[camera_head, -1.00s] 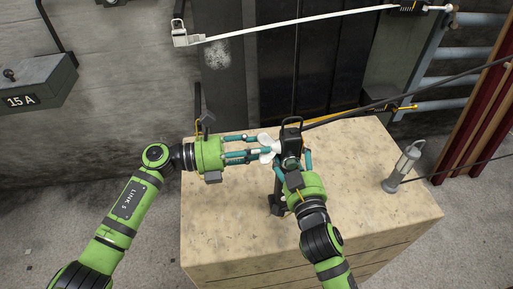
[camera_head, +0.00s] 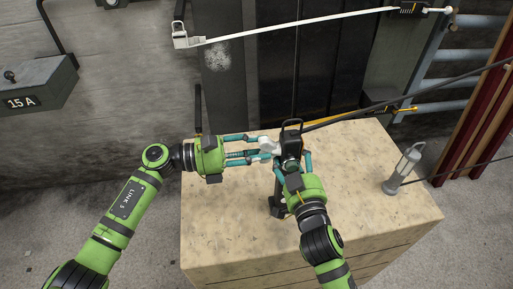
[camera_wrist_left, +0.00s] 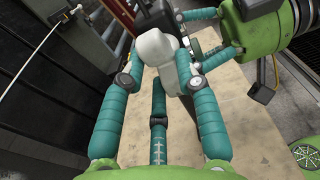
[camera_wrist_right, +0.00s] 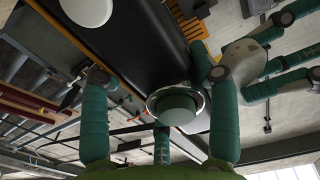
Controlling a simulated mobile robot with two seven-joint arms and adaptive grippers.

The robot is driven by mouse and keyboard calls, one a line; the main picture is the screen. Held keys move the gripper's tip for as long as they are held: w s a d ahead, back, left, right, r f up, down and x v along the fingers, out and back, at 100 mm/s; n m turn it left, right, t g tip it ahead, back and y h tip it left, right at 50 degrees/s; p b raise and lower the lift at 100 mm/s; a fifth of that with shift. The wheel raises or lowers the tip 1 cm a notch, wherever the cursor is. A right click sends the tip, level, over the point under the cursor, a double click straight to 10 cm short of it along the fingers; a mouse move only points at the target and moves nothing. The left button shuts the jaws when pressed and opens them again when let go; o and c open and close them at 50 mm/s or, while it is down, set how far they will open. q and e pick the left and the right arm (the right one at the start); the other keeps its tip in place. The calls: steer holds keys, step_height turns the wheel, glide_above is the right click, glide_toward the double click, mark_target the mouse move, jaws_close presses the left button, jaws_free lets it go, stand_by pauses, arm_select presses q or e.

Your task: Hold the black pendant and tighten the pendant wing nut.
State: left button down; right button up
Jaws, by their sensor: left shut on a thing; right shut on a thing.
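The black pendant (camera_head: 291,143) stands above the wooden box, with a loop on top and a black cable running off to the right. My right gripper (camera_head: 292,163) is shut on it from the near side. In the right wrist view the dark pendant body (camera_wrist_right: 135,35) fills the space between the fingers, with a pale round button facing the camera. The white wing nut (camera_head: 268,145) is at the pendant's left side. My left gripper (camera_head: 261,147) is shut on it. The left wrist view shows the wing nut (camera_wrist_left: 155,50) between the fingertips; its threads are hidden.
The wooden box top (camera_head: 225,225) is mostly clear. A grey lantern (camera_head: 403,168) stands at its right edge. A grey box marked 15 A (camera_head: 38,85) hangs on the left wall.

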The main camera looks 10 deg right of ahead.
stand_by(0.4)
arm_select(q)
steer(key=c, duration=0.9)
jaws_free()
steer(key=a, duration=1.2)
arm_select(e)
steer(key=o, duration=1.6)
steer(key=shift+o, duration=0.2)
